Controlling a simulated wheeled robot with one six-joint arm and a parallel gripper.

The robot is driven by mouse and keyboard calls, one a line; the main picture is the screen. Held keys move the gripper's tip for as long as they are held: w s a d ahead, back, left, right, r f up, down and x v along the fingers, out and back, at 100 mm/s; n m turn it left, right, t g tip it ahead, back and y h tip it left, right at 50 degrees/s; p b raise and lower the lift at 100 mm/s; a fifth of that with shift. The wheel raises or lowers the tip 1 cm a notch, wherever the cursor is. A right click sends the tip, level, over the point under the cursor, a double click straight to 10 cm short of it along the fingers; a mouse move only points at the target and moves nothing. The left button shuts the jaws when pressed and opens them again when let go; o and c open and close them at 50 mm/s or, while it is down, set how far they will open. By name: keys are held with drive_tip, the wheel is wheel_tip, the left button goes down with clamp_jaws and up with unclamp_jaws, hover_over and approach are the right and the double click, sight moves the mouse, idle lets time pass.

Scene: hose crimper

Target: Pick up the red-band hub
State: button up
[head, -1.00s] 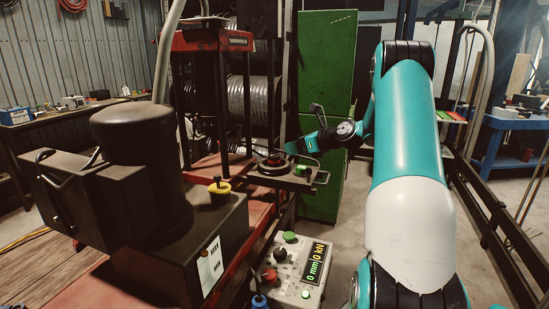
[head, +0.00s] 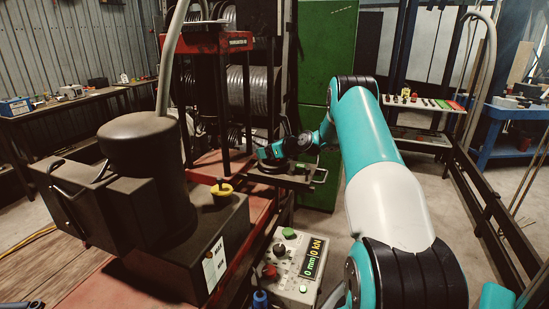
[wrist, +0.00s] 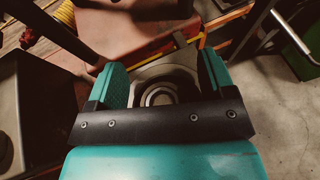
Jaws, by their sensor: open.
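My gripper (head: 268,154) hangs over the platform (head: 301,182) beside the red press frame. In the wrist view my gripper (wrist: 162,68) is open, with one teal finger on each side. Between and below the fingers a round metal part with concentric rings (wrist: 158,94) sits on a grey plate. It appears to be the hub, but its red band cannot be made out. The crossbar of my gripper covers its near side. In the head view my gripper hides most of it. No contact between fingers and part can be seen.
A control box (head: 297,262) with a lit display stands in front of the platform. A dark machine with a cylinder (head: 146,150) and a yellow-collared knob (head: 222,189) are to the left. The red press frame (head: 207,42) and green cabinet (head: 327,60) stand behind.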

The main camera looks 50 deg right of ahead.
drive_tip(key=c, duration=1.3)
drive_tip(key=shift+c, duration=0.2)
drive_tip(key=shift+r, duration=0.2)
